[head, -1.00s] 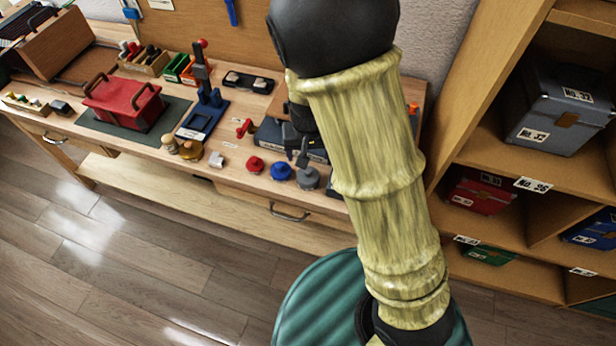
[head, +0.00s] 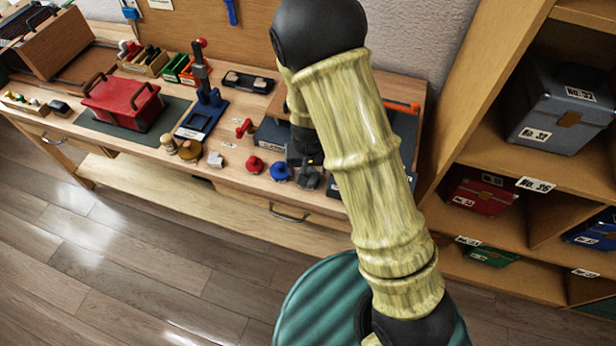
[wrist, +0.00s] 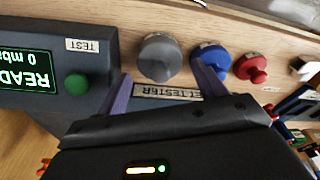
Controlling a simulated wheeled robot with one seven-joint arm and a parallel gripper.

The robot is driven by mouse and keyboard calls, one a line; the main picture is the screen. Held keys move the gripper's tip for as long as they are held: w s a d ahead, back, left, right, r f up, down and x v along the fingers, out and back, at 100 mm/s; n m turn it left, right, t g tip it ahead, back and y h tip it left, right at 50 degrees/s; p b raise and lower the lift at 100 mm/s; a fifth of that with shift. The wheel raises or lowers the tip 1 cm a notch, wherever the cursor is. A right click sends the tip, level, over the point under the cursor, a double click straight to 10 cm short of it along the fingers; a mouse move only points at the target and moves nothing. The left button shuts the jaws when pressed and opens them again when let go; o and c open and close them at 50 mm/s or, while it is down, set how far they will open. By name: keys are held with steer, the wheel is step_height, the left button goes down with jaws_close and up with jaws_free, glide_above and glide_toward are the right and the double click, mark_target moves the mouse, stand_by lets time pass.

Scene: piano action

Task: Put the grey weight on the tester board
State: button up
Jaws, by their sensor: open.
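The grey weight (head: 308,179) stands at the front edge of the bench, right of the blue and red weights. In the wrist view the grey weight (wrist: 160,57) is round with a knob, and it lies between my two fingertips, near their ends. My gripper (wrist: 161,72) is open and holds nothing. In the head view my gripper (head: 304,160) is just over the grey weight and partly hides it. The tester (wrist: 55,75) has a lit green display, a green button and a TEST label. My arm hides much of it in the head view, and I cannot make out its board clearly.
The blue weight (wrist: 211,58) sits close beside one finger, with the red weight (wrist: 251,67) beyond it. A blue stand (head: 203,115), a red case (head: 122,102) and small parts crowd the bench. A shelf (head: 540,180) with cases stands at right.

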mark_target(308, 169)
steer(key=shift+w+f, duration=0.2)
steer(key=shift+f, duration=0.55)
steer(key=shift+w+f, duration=0.2)
steer(key=shift+f, duration=0.6)
steer(key=shift+w+f, duration=0.2)
steer(key=shift+f, duration=0.55)
jaws_close()
steer(key=shift+r, duration=0.2)
step_height(308, 169, up, 10)
steer(key=shift+f+p, duration=0.1)
steer(key=shift+p, duration=0.4)
